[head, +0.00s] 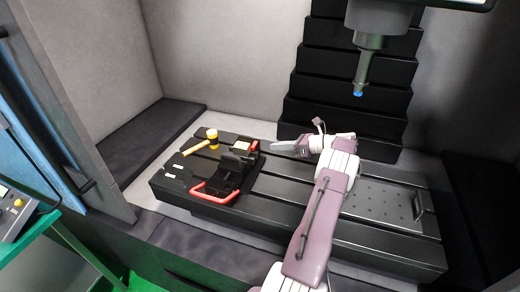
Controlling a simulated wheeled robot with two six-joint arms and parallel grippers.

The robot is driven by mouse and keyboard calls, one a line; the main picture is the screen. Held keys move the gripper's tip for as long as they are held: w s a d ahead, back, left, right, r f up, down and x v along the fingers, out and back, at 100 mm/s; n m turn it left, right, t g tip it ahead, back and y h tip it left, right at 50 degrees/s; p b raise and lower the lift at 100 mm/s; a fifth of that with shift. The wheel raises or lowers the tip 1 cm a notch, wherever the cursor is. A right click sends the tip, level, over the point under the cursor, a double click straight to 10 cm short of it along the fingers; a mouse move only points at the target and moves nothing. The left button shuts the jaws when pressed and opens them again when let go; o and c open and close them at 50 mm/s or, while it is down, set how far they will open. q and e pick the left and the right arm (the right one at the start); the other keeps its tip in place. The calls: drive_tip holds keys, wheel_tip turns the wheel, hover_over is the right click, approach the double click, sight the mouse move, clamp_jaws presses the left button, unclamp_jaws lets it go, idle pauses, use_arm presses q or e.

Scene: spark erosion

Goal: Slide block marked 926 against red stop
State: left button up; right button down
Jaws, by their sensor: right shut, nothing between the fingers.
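A small red piece (254,147), which looks like the red stop, sits at the back right corner of a black fixture (230,172) on the slotted black table. My right gripper (275,146) is shut and empty. It points left, a short way to the right of the red piece, above the table. My left gripper is out of view.
A red U-shaped handle (212,191) is at the fixture's front. A yellow-headed mallet (211,136) lies behind left. A perforated plate (385,203) with a handle lies on the right. A machine spindle with a blue tip (358,92) hangs above the back right.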

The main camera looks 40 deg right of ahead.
drive_tip(key=a+f+m+t+b, duration=0.2)
drive_tip(key=a+m+t, duration=0.1)
drive_tip(key=m, duration=0.7)
drive_tip(key=m+t+b, duration=0.2)
drive_tip(key=m+b, duration=0.3)
drive_tip(key=m, duration=0.2)
approach(238, 152)
wheel_tip(238, 152, up, 2)
drive_tip(key=s+a, duration=0.2)
drive_tip(key=shift+w+d+r+h, duration=0.2)
drive_tip(key=shift+d+h, duration=0.05)
drive_tip(key=shift+h, duration=0.15)
drive_tip(key=p+x, duration=0.1)
drive_tip(key=x, duration=0.8)
drive_tip(key=shift+w+a+f, duration=0.15)
drive_tip(key=shift+w, duration=0.2)
